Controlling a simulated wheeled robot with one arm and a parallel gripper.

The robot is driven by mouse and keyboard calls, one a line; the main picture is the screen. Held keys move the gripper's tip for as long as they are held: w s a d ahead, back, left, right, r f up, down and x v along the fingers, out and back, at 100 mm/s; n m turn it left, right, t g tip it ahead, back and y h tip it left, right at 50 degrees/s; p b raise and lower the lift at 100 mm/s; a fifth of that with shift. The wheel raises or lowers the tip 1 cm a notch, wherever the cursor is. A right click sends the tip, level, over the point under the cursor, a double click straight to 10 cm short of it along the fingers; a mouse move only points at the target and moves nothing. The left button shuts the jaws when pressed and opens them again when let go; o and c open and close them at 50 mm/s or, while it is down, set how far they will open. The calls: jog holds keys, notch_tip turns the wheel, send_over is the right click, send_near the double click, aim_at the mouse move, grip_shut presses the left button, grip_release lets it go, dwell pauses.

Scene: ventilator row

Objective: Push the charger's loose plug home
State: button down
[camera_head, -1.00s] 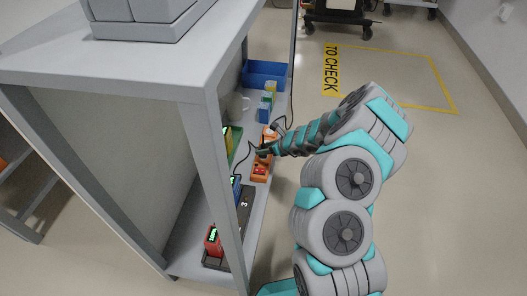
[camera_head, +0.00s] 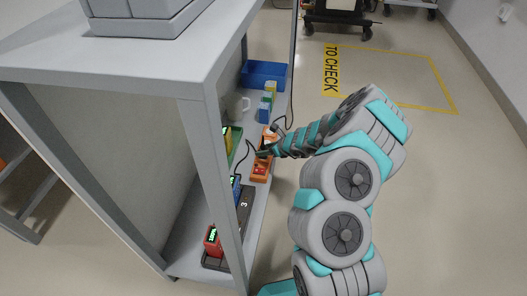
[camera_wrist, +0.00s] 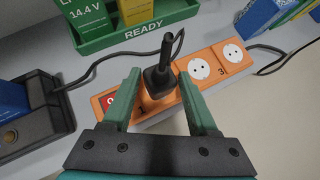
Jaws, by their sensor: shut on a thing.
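The black plug (camera_wrist: 161,75) stands at the orange power strip (camera_wrist: 100,103), at the position marked 1, with its cord leaving the top and curving left. My gripper (camera_wrist: 159,88) is shut on the plug, its green fingers on either side. How deep the plug sits in its socket is hidden by the plug and fingers. Two white sockets (camera_wrist: 199,68) to the right are empty. In the head view, my gripper (camera_head: 265,151) reaches into the shelf over the orange power strip (camera_head: 261,170). A black charger (camera_wrist: 35,123) with a blue battery stands at the left.
A green tray marked READY (camera_wrist: 140,31) holds batteries behind the strip. The shelf's grey upright (camera_head: 222,180) stands left of my arm. The floor to the right is open.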

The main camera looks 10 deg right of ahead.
jog(key=shift+c, duration=0.5)
grip_release()
jog(key=v, duration=0.7)
jog(key=shift+s+d+r+p, duration=0.2)
jog(key=shift+s+p, duration=0.1)
jog(key=shift+p, duration=0.15)
